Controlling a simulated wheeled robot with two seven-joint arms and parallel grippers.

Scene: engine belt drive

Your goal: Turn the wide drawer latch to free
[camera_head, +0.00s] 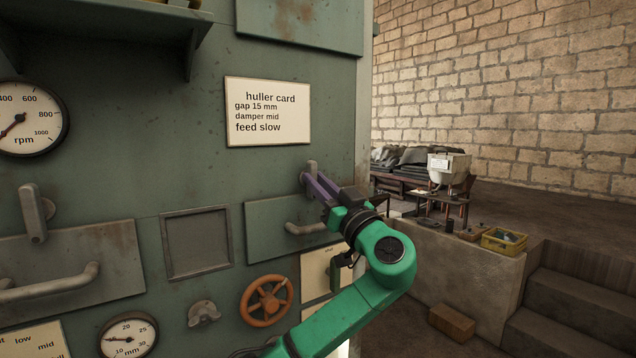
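Two drawer fronts with upright grey latches show on the green machine wall. The left drawer front (110,255) looks the larger and is cut off by the picture's left edge. Its latch (33,214) stands upright at its top edge, and nothing touches it. The purple fingers are at or just in front of this latch. I cannot tell whether they touch it or how far apart they are.
The drawers have bar handles, left (50,284) and right (304,229). An orange handwheel (266,301) and a gauge (128,335) sit below. A huller card (268,112) hangs above. A low wall with a yellow crate (503,240) and steps stand at right.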

